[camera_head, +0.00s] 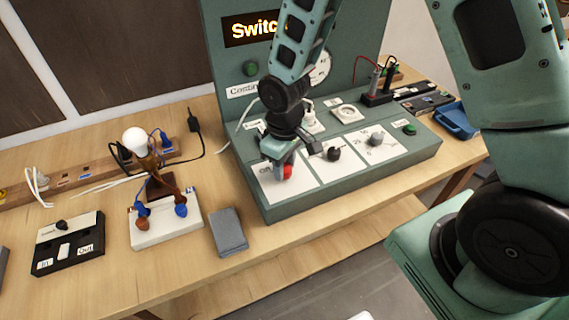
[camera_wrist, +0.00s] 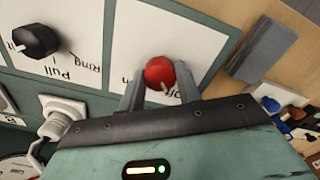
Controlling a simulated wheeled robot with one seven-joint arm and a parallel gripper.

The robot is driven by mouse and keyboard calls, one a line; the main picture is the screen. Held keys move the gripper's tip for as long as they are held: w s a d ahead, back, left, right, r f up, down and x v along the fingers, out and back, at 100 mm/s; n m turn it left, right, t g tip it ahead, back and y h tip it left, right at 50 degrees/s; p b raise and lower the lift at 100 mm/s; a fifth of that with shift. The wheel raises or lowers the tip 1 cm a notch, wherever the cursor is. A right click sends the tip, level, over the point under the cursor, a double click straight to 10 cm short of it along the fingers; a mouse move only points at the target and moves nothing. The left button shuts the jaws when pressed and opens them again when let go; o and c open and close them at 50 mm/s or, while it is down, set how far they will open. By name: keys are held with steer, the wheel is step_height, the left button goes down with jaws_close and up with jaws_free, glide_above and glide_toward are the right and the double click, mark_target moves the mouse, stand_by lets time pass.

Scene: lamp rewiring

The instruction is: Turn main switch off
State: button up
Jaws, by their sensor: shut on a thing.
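The main switch is a red knob (camera_head: 287,171) on a white plate (camera_head: 265,183) at the left end of the green console's sloping panel. My gripper (camera_head: 284,165) is over this knob in the head view. In the wrist view the two fingers of my gripper (camera_wrist: 160,90) stand on both sides of the knob and are shut on it. The fingers hide part of the plate's lettering.
A black knob (camera_head: 331,153) and a grey knob (camera_head: 376,139) are to the right on the console. A grey block (camera_head: 228,232), a lamp on a white base (camera_head: 165,228) and a black box (camera_head: 68,245) stand left on the wooden table. Loose cables lie behind the lamp.

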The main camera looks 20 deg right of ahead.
mark_target(285, 167)
stand_by(0.4)
steer(key=o, duration=1)
steer(key=shift+c, duration=0.2)
steer(key=shift+r, duration=0.1)
step_height(285, 167, up, 17)
steer(key=b, duration=0.1)
steer(key=shift+r+b, duration=0.15)
steer(key=shift+b, duration=0.15)
